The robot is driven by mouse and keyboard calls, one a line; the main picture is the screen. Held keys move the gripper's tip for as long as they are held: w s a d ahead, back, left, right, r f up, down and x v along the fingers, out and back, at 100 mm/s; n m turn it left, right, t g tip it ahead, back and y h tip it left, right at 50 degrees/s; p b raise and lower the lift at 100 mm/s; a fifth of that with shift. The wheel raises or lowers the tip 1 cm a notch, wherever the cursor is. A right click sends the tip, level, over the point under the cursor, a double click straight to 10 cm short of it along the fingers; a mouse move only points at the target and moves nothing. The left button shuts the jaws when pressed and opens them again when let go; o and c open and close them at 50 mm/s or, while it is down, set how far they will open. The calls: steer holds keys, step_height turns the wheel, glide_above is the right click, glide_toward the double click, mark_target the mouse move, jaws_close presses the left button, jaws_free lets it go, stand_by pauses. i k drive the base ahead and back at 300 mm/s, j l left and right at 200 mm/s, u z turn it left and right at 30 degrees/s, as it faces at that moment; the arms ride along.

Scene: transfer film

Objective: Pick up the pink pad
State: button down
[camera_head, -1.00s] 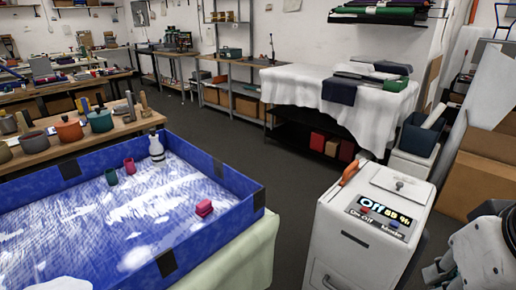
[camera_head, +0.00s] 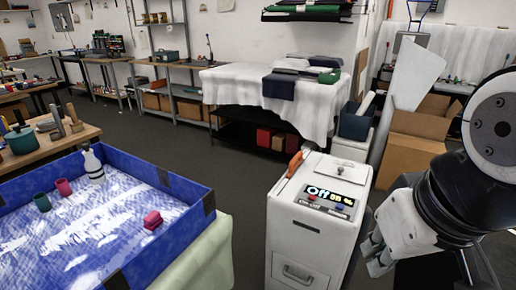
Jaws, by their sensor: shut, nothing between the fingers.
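My gripper (camera_head: 376,258) is at the lower right, beside the white machine and well to the right of the tray. It is shut and empty, far from the pad. My arm partly hides it.
The white machine (camera_head: 312,225) with an orange handle stands between tray and gripper. A cardboard box (camera_head: 405,150) is behind my arm.

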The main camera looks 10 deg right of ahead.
mark_target(153, 219)
steer(key=i+j, duration=0.1)
steer(key=i, duration=0.25)
steer(key=i+u, duration=0.9)
steer(key=u, duration=0.8)
